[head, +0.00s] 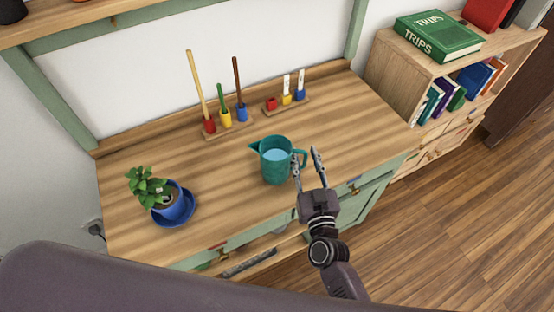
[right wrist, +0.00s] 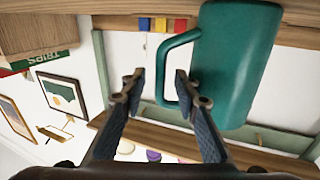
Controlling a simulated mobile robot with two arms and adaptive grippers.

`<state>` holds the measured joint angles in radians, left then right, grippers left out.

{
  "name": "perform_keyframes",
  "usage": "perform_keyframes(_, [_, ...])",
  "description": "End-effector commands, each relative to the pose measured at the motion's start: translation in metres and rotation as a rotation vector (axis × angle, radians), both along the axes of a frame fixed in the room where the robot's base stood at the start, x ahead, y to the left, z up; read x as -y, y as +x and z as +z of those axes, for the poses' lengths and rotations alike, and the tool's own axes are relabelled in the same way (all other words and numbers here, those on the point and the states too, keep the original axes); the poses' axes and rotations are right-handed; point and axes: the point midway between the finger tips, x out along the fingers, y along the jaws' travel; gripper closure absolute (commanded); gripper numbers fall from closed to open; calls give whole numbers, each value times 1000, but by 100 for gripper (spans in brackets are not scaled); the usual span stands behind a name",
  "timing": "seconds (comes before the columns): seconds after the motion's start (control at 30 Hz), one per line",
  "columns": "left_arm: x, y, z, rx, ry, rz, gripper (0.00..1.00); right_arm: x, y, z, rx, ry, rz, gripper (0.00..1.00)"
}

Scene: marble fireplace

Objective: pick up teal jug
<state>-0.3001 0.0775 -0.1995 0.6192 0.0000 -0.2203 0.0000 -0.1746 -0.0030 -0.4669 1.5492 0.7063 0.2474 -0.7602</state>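The teal jug (head: 275,168) stands upright on the wooden worktop near its front edge, with light blue inside. Its handle faces right, towards my right gripper (head: 306,158). In the right wrist view, the jug (right wrist: 238,65) appears upside down at the upper right. There my right gripper (right wrist: 159,80) is open, with the handle's upright bar showing between its two fingertips. A gap shows on each side of the bar; contact is not visible. My left gripper is not in view.
A potted plant (head: 150,187) on a blue saucer (head: 174,220) stands left of the jug. Behind the jug are a rack (head: 228,131) with tall sticks and a smaller rack (head: 289,106). A bookshelf (head: 398,77) stands at the right. Bare worktop lies right of the jug.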

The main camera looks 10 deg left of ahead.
Motion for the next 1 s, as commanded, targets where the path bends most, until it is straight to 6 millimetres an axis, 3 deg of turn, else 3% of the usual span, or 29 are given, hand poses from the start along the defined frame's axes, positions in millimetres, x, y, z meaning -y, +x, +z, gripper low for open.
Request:
perform_keyframes(0.23, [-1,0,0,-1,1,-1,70,-1,2,-1,-1,0,0,71])
perform_keyframes(0.5, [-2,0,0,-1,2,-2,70,-1,1,-1,-1,0,0,100])
perform_keyframes(1.0, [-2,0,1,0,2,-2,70,-1,2,2,2,3,-1,100])
